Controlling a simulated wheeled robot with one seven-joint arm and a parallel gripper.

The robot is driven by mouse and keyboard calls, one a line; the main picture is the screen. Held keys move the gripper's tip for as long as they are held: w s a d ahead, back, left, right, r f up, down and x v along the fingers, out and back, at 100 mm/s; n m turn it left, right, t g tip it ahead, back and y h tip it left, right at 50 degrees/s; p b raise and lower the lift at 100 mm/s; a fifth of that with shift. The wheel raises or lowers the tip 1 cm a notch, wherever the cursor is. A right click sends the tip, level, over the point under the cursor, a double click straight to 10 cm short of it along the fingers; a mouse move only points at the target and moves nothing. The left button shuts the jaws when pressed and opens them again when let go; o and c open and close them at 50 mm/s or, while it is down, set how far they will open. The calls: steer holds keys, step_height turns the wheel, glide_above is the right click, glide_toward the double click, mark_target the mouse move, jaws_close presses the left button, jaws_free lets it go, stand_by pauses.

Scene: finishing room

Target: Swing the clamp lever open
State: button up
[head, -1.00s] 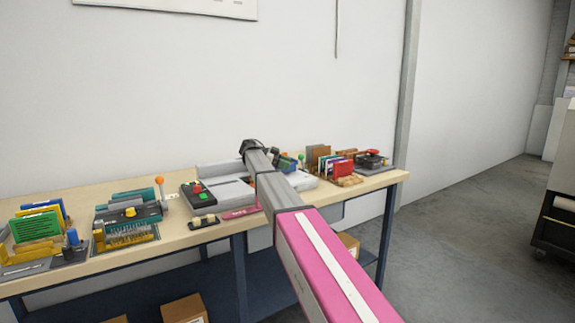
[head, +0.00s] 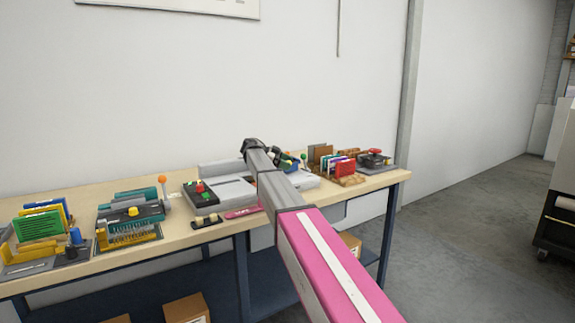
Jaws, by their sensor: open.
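My pink and grey arm reaches across the bench to a low grey machine (head: 228,190). My gripper (head: 284,158) is small and dark beyond the wrist, over the right part of that machine. It is open; its fingertips are hard to make out. A lever with a green ball knob (head: 303,156) stands just right of the gripper, next to a small blue part (head: 293,165). I cannot tell whether the gripper touches either one. My arm hides the middle of the machine. Another lever with an orange ball knob (head: 162,180) stands on a teal machine (head: 135,210) at left.
A control box (head: 202,195) with a red button sits left of the arm, with a pink object (head: 243,212) in front. Upright coloured cards (head: 340,167) and a dark device (head: 374,160) stand at right.

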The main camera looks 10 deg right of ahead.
steer(key=v, duration=1)
steer(key=shift+a, duration=0.1)
